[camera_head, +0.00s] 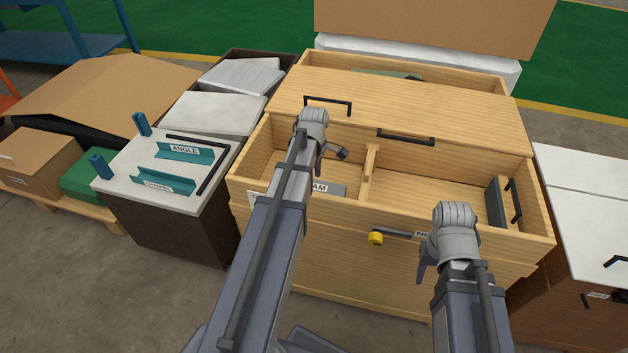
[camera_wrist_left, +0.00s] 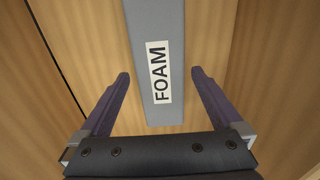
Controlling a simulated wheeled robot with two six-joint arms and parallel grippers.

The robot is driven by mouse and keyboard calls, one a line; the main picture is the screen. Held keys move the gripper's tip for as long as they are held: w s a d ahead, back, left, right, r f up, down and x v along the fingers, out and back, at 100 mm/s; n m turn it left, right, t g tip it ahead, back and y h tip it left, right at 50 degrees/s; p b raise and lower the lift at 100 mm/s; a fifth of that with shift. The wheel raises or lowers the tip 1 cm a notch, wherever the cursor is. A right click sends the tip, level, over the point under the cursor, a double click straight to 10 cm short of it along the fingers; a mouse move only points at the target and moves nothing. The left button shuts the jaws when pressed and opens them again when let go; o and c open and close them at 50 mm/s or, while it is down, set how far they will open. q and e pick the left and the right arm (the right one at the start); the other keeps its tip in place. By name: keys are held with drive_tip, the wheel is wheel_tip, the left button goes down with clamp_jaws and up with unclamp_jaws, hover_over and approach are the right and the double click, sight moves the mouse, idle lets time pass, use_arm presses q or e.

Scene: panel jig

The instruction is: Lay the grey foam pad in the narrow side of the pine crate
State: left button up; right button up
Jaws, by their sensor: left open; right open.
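The pine crate (camera_head: 335,245) stands open at the front, with a wooden divider (camera_head: 369,172) splitting it into a left and a wider right compartment. The grey foam pad (camera_head: 335,191), labelled FOAM, lies in the left compartment by the front wall, partly hidden by my left arm. My left gripper (camera_head: 326,152) is over this compartment. In the left wrist view its open fingers (camera_wrist_left: 160,77) are to either side of the pad (camera_wrist_left: 158,30), with gaps on both sides. My right gripper (camera_head: 424,264) is at the crate's front right; its fingers are mostly hidden.
A wooden lid panel (camera_head: 400,105) with black handles covers the crate's back part. A dark panel with a black handle (camera_head: 515,200) stands at the right compartment's right end. A yellow knob (camera_head: 375,238) is on the crate front. A white-topped box (camera_head: 215,165) with teal brackets stands left.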

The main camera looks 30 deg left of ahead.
wheel_tip(320, 180, up, 9)
drive_tip(key=p, duration=0.8)
